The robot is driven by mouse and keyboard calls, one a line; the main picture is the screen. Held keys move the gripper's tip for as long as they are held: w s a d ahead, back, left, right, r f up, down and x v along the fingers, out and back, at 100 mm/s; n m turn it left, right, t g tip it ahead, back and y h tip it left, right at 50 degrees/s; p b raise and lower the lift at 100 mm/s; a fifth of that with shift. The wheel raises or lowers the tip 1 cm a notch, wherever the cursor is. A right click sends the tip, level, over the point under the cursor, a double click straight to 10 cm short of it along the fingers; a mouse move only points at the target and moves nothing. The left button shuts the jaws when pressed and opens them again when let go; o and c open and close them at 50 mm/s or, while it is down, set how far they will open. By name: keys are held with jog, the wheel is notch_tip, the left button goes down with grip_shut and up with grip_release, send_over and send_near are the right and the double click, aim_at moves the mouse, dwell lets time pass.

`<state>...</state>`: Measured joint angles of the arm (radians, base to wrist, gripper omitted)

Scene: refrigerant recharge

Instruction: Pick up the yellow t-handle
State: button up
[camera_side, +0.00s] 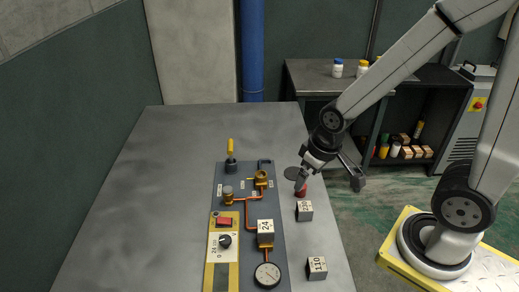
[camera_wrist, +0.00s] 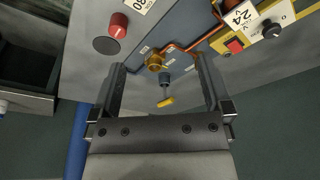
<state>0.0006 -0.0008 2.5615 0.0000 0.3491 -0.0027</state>
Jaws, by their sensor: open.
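The yellow t-handle (camera_side: 230,146) stands upright in a dark round holder (camera_side: 231,166) at the far end of the grey panel in the side view. In the wrist view the t-handle's yellow bar (camera_wrist: 166,102) appears between my fingers, with its thin stem leading to the holder (camera_wrist: 164,80). My gripper (camera_side: 328,178) is open and empty, above the table's right side and well to the right of the t-handle. Its two fingers also frame the wrist view (camera_wrist: 161,65).
A red cylinder with a dark disc (camera_side: 293,173) stands near my gripper. Brass fittings (camera_side: 261,178), copper pipe and a gauge (camera_side: 267,275) are on the panel. Numbered cubes (camera_side: 304,211) stand right of it. The table's left side is clear. A blue pipe (camera_side: 252,50) rises behind.

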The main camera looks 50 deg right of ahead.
dwell(0.6)
jog(key=n+g+y, duration=0.1)
jog(key=n+g, duration=0.1)
jog(key=n, duration=0.7)
send_over(230, 144)
jog(key=shift+s+d+f, duration=0.1)
jog(key=shift+s+f, duration=0.1)
jog(key=shift+f, duration=0.25)
jog(key=shift+s+d+f, duration=0.1)
jog(key=shift+s+f, duration=0.05)
jog(key=shift+f, duration=0.25)
jog(key=shift+w+a+f, duration=0.15)
jog(key=shift+f, duration=1.1)
jog(key=shift+w+a+f, duration=0.1)
jog(key=shift+w+f, duration=0.05)
jog(key=shift+f, duration=1.15)
jog(key=shift+w+a+f, duration=0.1)
jog(key=shift+f, duration=1.2)
